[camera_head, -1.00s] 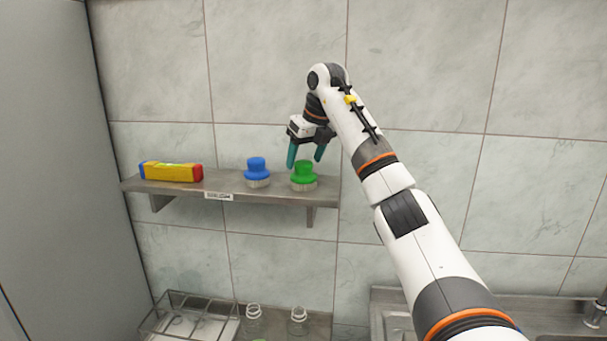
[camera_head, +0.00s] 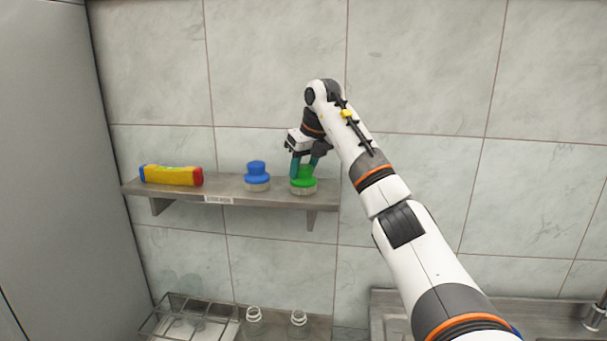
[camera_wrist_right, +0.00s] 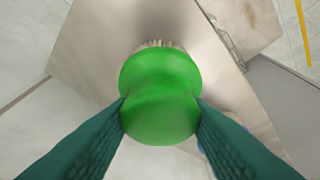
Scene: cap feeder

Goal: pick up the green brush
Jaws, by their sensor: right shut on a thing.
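The green brush (camera_head: 303,186) stands upright on the wall shelf, near its right end, with pale bristles down. My right gripper (camera_head: 305,170) has come down over it from above, its teal fingers on either side of the knob. In the right wrist view the green brush (camera_wrist_right: 160,95) fills the middle, and the fingers of my right gripper (camera_wrist_right: 160,112) press on both sides of its knob. The gripper is shut on the brush. The brush still appears to rest on the shelf. My left gripper is out of view.
A blue brush (camera_head: 257,177) stands just left of the green one on the metal shelf (camera_head: 230,187). A yellow, red and blue box (camera_head: 171,175) lies at the shelf's left end. Below are a wire rack (camera_head: 185,318) and two clear bottles (camera_head: 254,318). The wall is close behind.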

